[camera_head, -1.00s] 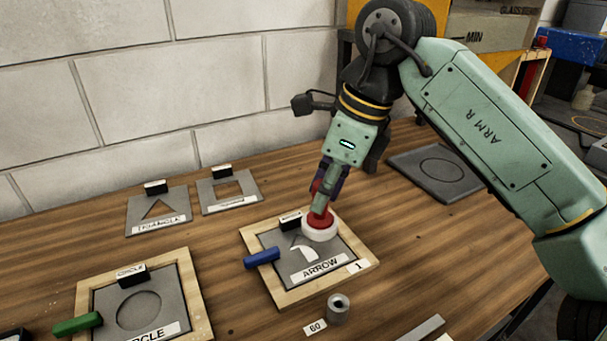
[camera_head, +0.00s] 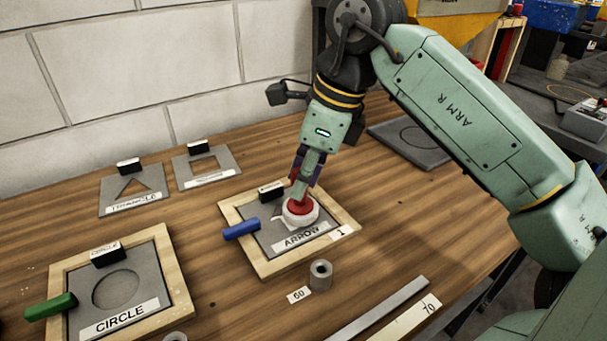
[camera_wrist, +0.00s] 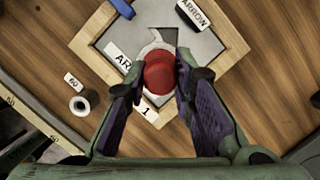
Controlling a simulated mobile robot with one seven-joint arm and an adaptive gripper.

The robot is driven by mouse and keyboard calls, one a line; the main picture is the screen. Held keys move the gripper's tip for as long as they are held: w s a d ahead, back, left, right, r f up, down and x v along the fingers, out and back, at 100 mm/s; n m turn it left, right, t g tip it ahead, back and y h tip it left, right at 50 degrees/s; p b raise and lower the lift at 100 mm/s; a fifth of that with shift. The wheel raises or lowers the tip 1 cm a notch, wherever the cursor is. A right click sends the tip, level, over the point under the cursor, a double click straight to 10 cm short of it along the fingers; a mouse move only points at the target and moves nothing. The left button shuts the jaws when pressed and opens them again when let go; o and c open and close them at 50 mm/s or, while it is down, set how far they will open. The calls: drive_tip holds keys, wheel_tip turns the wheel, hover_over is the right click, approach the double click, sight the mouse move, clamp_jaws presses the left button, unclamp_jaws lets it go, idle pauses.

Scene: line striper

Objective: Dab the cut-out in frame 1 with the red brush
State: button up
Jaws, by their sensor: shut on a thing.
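My gripper (camera_head: 302,184) is shut on the red brush (camera_head: 299,206), which has a round red top and a white lower end. The brush's red top also shows between the fingers in the wrist view (camera_wrist: 159,75). Frame 1 (camera_head: 347,233) is a wooden frame tagged 1, holding a grey plate labelled ARROW (camera_head: 301,237). The brush is over the arrow cut-out and covers most of it. White shows around the brush in the wrist view. The brush looks to be down on the plate, but contact itself is hidden.
A blue handle (camera_head: 241,229) sits on frame 1's left side. A second frame with a CIRCLE plate (camera_head: 150,284) and green handle (camera_head: 50,306) is at lower left. Triangle (camera_head: 130,197) and square (camera_head: 207,166) plates lie behind. A grey cylinder (camera_head: 320,277) stands in front of frame 1.

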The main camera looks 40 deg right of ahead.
drive_tip(key=shift+f+b, duration=0.5)
drive_tip(key=shift+b, duration=0.05)
idle(0.7)
idle(0.3)
drive_tip(key=shift+r+p, duration=1.5)
drive_tip(key=shift+r, duration=0.85)
drive_tip(key=shift+w+a, duration=0.1)
